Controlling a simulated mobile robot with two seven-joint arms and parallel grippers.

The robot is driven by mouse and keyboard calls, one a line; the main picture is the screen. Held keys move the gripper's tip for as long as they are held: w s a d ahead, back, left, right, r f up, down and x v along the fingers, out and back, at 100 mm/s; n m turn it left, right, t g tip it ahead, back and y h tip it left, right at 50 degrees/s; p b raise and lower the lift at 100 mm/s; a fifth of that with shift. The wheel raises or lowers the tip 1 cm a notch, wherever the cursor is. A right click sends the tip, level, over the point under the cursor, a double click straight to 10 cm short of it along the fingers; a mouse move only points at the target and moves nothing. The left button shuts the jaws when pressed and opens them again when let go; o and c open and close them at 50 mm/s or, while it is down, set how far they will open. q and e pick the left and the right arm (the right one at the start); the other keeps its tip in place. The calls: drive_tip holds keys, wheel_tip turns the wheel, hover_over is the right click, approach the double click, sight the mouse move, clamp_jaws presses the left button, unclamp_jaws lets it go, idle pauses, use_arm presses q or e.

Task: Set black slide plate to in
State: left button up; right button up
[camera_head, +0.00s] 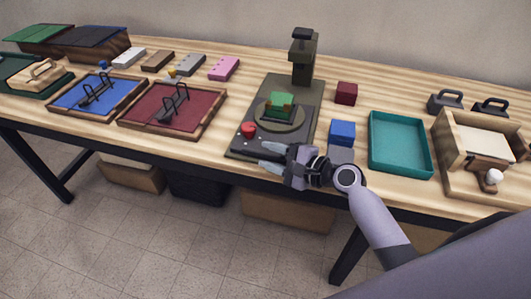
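A dark press-like stand (303,62) rises at the back of a dark base on the wooden table. A black plate (246,145) with a red knob (249,130) lies at the front of this base; it looks like the slide plate. A round disc (290,122) with a green block (281,102) on it sits behind the knob. How far in or out the plate stands I cannot tell. My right gripper (268,156) is at the table's front edge, just in front of the plate, fingers apart, pointing left, empty. My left gripper is not in view.
A blue block (342,133) and a dark red block (346,93) stand right of the base. A teal tray (400,171) and a wooden box (451,178) are further right. A red-lined tray (195,121) and blue-lined tray (78,106) lie to the left.

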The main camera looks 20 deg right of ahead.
sight(277, 130)
drive_tip(key=shift+x, duration=0.85)
clamp_jaws()
drive_tip(key=w+d+b, duration=0.1)
drive_tip(key=w+d, duration=0.1)
drive_tip(key=w+d+b, duration=0.1)
drive_tip(key=w+b, duration=0.1)
drive_tip(key=w, duration=0.1)
drive_tip(key=w+d+b, duration=0.2)
drive_tip(key=w, duration=0.1)
drive_tip(key=shift+w+d+f, duration=0.1)
drive_tip(key=shift+w+d, duration=0.05)
drive_tip(key=shift+d, duration=0.2)
drive_tip(key=shift+w+d, duration=0.25)
drive_tip(key=shift+w, duration=0.1)
unclamp_jaws()
